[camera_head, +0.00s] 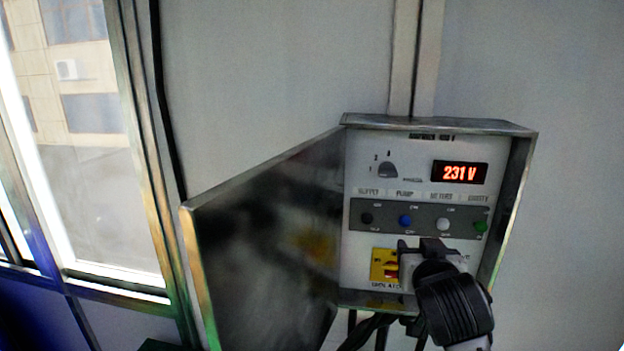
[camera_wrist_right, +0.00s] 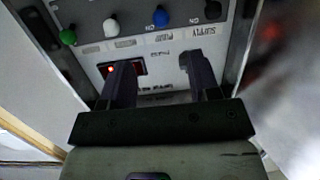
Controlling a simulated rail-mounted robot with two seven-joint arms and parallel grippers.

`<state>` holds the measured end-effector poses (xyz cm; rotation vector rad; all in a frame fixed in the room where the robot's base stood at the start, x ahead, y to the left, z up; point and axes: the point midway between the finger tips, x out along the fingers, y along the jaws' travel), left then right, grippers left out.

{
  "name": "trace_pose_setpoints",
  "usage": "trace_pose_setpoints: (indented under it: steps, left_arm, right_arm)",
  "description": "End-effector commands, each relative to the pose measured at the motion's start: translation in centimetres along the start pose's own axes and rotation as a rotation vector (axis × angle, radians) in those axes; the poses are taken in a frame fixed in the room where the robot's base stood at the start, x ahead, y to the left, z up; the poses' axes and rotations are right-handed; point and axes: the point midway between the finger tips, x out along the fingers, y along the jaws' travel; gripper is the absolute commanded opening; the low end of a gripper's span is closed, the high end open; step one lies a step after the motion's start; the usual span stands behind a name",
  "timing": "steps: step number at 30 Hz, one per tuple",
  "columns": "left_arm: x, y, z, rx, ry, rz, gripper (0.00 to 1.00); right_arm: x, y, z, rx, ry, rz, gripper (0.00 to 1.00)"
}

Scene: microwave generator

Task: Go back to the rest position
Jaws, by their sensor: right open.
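The generator control box (camera_head: 521,160) hangs on the wall with its door (camera_head: 262,250) swung open to the left. Its red display (camera_head: 459,172) reads 231 V, and a grey rotary knob (camera_head: 387,170) sits left of it. Below is a row with a dark knob (camera_head: 367,218), a blue knob (camera_head: 405,221), a white knob (camera_head: 443,224) and a green knob (camera_head: 481,227). A red switch on a yellow plate (camera_head: 384,266) is at the lower left. My right gripper (camera_head: 425,248) is in front of the lower panel, covering part of it. In the wrist view its fingers (camera_wrist_right: 162,82) are apart, with nothing visible between them.
The open door stands left of my right gripper, and the box's side wall is on its right. A window (camera_head: 85,150) is at the far left. Dark cables (camera_head: 370,328) hang below the box. The wall right of the box is bare.

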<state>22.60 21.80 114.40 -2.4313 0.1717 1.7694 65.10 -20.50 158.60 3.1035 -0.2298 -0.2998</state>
Motion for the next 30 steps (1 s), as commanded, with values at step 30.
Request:
trace_pose_setpoints:
  steps: [30]
  left_arm:
    - [-2.8,-0.2,-0.9,0.002,0.0,-0.002,0.58]
  right_arm:
    - [-17.5,3.4,28.7,-0.219,-0.478,-0.216,0.56]
